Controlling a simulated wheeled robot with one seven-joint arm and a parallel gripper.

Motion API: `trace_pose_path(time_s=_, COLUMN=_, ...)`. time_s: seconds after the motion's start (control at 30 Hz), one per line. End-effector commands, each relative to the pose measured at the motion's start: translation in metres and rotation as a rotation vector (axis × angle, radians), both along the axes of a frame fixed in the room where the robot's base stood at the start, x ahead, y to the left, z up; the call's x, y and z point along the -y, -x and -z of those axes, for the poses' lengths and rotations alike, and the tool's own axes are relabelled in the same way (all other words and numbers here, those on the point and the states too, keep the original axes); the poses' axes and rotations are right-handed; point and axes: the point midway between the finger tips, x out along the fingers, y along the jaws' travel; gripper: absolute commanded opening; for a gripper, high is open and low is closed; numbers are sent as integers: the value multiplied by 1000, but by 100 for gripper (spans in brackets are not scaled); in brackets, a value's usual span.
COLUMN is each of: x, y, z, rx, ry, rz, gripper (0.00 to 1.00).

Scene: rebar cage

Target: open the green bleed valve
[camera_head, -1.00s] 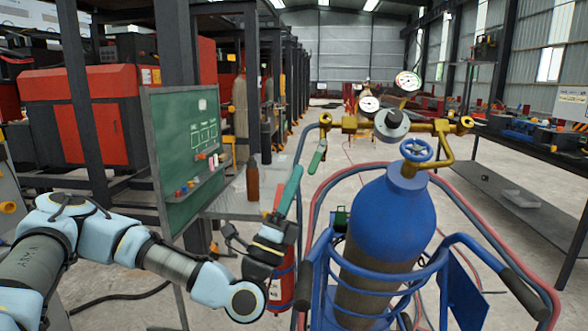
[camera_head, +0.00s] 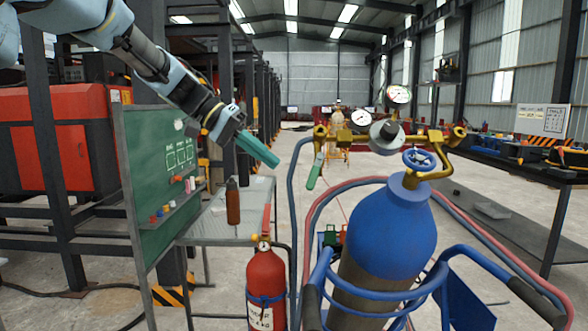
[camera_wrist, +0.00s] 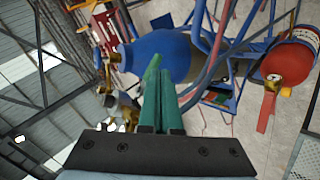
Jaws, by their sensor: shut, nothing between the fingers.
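The green bleed valve's lever (camera_head: 315,172) hangs down, slightly tilted, from the left end of the brass manifold (camera_head: 348,138) above the blue gas cylinder (camera_head: 390,230). My gripper (camera_head: 276,162) has long green fingers, shut with nothing between them. In the head view it is left of the lever and apart from it, pointing down and right. In the wrist view the closed fingertips (camera_wrist: 157,63) appear in front of the blue cylinder (camera_wrist: 168,50). I cannot make out the lever there; the fingers may hide it.
Two pressure gauges (camera_head: 361,118) and a blue handwheel (camera_head: 419,159) sit by the manifold. A red fire extinguisher (camera_head: 266,285) stands left of the cylinder's blue cart (camera_head: 322,275). A green board (camera_head: 165,190) and a bench with a brown bottle (camera_head: 233,203) are further left.

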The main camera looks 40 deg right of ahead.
Motion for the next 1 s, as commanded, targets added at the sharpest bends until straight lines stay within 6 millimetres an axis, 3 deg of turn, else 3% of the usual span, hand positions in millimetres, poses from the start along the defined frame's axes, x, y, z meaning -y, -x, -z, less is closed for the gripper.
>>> trace_pose_path(time_s=0.03, x=-6, y=-9, z=-20, rx=112, ry=19, rz=5, gripper=0)
trace_pose_path(time_s=0.1, x=-15, y=-18, z=-40, rx=224, ry=33, rz=12, gripper=0)
trace_pose_path(time_s=0.2, x=-23, y=-27, z=-58, rx=317, ry=43, rz=15, gripper=0)
trace_pose_path(time_s=0.3, x=-24, y=-29, z=-62, rx=350, ry=45, rz=18, gripper=0)
trace_pose_path(time_s=0.47, x=-13, y=-23, z=-49, rx=346, ry=44, rz=19, gripper=0)
trace_pose_path(time_s=0.87, x=35, y=2, z=10, rx=343, ry=43, rz=20, gripper=0)
trace_pose_path(time_s=1.0, x=48, y=18, z=14, rx=345, ry=45, rz=20, gripper=0)
